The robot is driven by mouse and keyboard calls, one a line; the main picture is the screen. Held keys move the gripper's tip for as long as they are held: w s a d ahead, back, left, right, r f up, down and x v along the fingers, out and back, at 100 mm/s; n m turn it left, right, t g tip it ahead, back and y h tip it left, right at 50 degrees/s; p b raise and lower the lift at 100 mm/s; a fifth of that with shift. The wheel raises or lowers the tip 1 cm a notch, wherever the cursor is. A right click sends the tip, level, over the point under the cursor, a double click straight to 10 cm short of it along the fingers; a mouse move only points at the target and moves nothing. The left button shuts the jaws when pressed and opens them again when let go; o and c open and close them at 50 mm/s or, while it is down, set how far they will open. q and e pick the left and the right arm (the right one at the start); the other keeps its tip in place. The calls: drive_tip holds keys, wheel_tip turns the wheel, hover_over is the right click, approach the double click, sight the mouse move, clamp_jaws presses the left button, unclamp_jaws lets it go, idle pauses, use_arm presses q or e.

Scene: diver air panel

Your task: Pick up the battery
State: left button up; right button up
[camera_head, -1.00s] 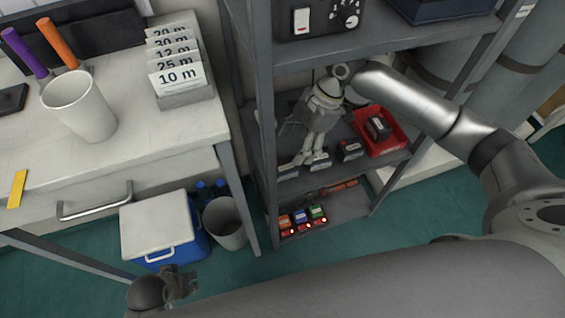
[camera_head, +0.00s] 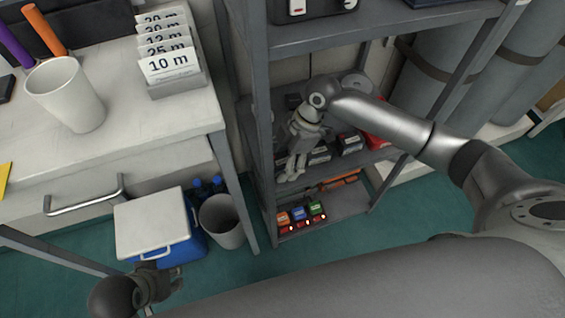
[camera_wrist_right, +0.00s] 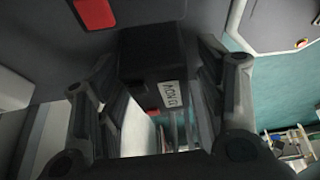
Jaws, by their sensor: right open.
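My right gripper (camera_head: 292,172) reaches into the middle of the shelf rack, its fingers pointing down, and is open. In the right wrist view, a dark block-shaped battery with a pale label (camera_wrist_right: 150,55) shows between and beyond the two open fingers of the right gripper (camera_wrist_right: 162,75); I cannot tell whether either finger touches it. In the head view, dark batteries (camera_head: 350,144) stand in a row on that shelf, right of the gripper. My left gripper (camera_head: 162,283) is at the bottom left, and its jaws are unclear.
A red tray (camera_head: 378,139) is partly hidden by my right arm. On the lower shelf, orange, blue and green units (camera_head: 299,214) stand in a row. The rack's upper shelf (camera_head: 385,32) and posts surround the arm. A cooler (camera_head: 152,222) and bin (camera_head: 222,222) stand at left.

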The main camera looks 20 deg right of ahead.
drive_tip(key=shift+c, duration=0.3)
drive_tip(key=c, duration=1.2)
drive_tip(key=shift+c, duration=0.6)
drive_tip(key=shift+r, duration=0.1)
